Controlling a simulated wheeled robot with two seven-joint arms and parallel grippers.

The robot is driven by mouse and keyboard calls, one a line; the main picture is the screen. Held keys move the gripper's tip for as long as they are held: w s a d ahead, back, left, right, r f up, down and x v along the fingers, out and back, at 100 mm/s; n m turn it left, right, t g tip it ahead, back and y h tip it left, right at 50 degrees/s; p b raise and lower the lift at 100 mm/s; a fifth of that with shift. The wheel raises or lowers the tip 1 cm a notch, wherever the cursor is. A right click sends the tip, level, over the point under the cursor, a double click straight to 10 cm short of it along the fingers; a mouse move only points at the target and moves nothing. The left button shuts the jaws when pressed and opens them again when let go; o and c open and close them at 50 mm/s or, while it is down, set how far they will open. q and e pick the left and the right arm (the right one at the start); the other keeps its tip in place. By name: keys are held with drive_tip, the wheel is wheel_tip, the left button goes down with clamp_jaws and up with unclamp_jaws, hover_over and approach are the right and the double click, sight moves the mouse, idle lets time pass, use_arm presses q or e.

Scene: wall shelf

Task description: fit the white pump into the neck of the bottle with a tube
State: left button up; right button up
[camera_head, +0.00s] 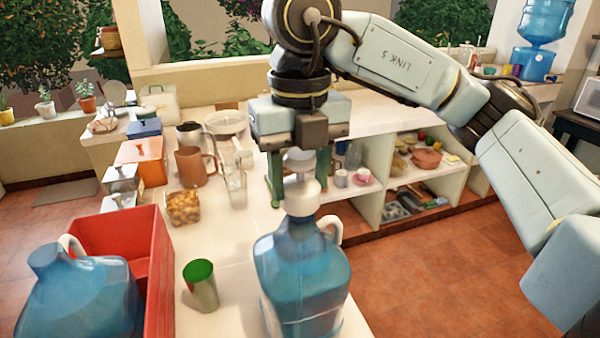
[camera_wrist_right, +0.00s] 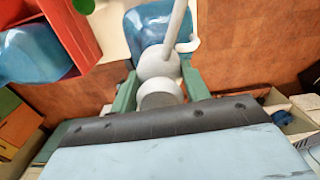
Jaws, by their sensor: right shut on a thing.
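My right gripper (camera_head: 300,198) points down with its green fingers around the white pump (camera_head: 302,196) and is shut on it. The pump is right over the top of a clear blue bottle (camera_head: 303,275) with a white handle. Pump and bottle top overlap in the head view, so I cannot tell whether the pump touches or sits in the neck. In the right wrist view the pump (camera_wrist_right: 158,68) is between the fingers. A thin white tube or spout (camera_wrist_right: 177,25) runs from it across the blue bottle (camera_wrist_right: 143,28). My left gripper is not in view.
A red crate (camera_head: 158,285) is at the left, with another blue bottle (camera_head: 75,300) that seems to stand in it. A green-topped cup (camera_head: 201,285) stands between crate and middle bottle. Jars, a brown mug (camera_head: 190,167) and a glass (camera_head: 236,190) stand farther back.

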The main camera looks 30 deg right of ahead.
drive_tip(key=shift+f+b, duration=1)
drive_tip(key=shift+f, duration=0.1)
idle(0.8)
drive_tip(key=o, duration=1.1)
drive_tip(key=shift+r, duration=0.1)
wheel_tip(320, 180, up, 13)
drive_tip(key=p, duration=0.3)
drive_tip(key=shift+r, duration=0.2)
